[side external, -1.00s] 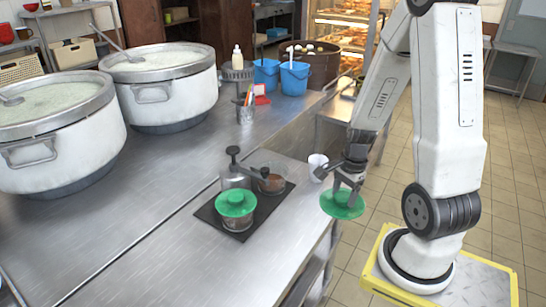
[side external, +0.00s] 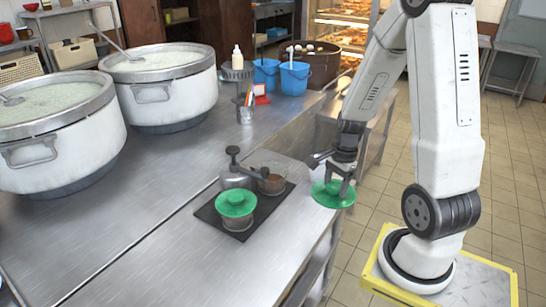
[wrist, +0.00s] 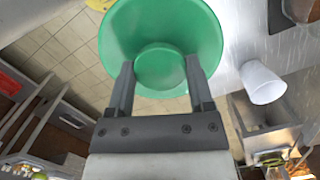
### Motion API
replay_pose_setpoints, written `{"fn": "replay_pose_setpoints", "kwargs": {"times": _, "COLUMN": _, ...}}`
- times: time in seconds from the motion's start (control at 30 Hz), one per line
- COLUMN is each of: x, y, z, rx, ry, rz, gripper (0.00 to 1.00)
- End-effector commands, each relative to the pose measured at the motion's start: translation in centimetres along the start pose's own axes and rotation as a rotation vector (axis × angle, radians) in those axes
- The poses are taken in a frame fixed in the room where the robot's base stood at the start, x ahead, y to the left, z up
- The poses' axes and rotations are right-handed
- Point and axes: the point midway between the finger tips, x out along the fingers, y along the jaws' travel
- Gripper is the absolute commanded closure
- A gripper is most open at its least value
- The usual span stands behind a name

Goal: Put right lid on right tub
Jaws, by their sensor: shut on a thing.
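My gripper (side external: 339,182) is shut on the knob of a green lid, the right lid (side external: 326,200), holding it level beyond the counter's right edge. The lid fills the top of the wrist view (wrist: 160,22), with the two fingers (wrist: 161,75) on either side of its knob. The right tub (side external: 270,183) is clear, uncovered and has brown contents; it stands left of the lid on a dark mat. It shows partly at the wrist view's top right corner (wrist: 299,10). The left tub (side external: 238,222) wears a green lid (side external: 236,203).
A dark mat (side external: 215,212) lies under both tubs, and a dark-knobbed post (side external: 233,152) rises behind them. A white cup (wrist: 262,82) stands near the lid in the wrist view. Large stockpots (side external: 165,95) stand at the back left. The front counter is clear.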

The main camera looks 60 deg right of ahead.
Motion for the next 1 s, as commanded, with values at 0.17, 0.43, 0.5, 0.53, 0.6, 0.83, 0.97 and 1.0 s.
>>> {"fn": "replay_pose_setpoints", "kwargs": {"times": 0.17, "x": -1.5, "y": -3.8, "z": 0.6, "rx": -0.029, "ry": -0.002, "rz": -0.001, "gripper": 0.88}}
{"fn": "replay_pose_setpoints", "kwargs": {"times": 0.43, "x": -4.2, "y": -9.1, "z": 2.1, "rx": -0.066, "ry": 0.001, "rz": 0.008, "gripper": 0.88}}
{"fn": "replay_pose_setpoints", "kwargs": {"times": 0.5, "x": -4.8, "y": -10.1, "z": 2.5, "rx": -0.071, "ry": 0.002, "rz": 0.010, "gripper": 0.88}}
{"fn": "replay_pose_setpoints", "kwargs": {"times": 0.53, "x": -5.0, "y": -10.4, "z": 2.6, "rx": -0.073, "ry": 0.003, "rz": 0.011, "gripper": 0.88}}
{"fn": "replay_pose_setpoints", "kwargs": {"times": 0.6, "x": -5.5, "y": -11.1, "z": 3.0, "rx": -0.078, "ry": 0.005, "rz": 0.013, "gripper": 0.88}}
{"fn": "replay_pose_setpoints", "kwargs": {"times": 0.83, "x": -6.1, "y": -12.0, "z": 3.4, "rx": -0.083, "ry": 0.008, "rz": 0.016, "gripper": 0.88}}
{"fn": "replay_pose_setpoints", "kwargs": {"times": 0.97, "x": -6.1, "y": -12.1, "z": 3.4, "rx": -0.082, "ry": 0.008, "rz": 0.016, "gripper": 0.88}}
{"fn": "replay_pose_setpoints", "kwargs": {"times": 1.0, "x": -6.1, "y": -12.1, "z": 3.3, "rx": -0.082, "ry": 0.008, "rz": 0.016, "gripper": 0.88}}
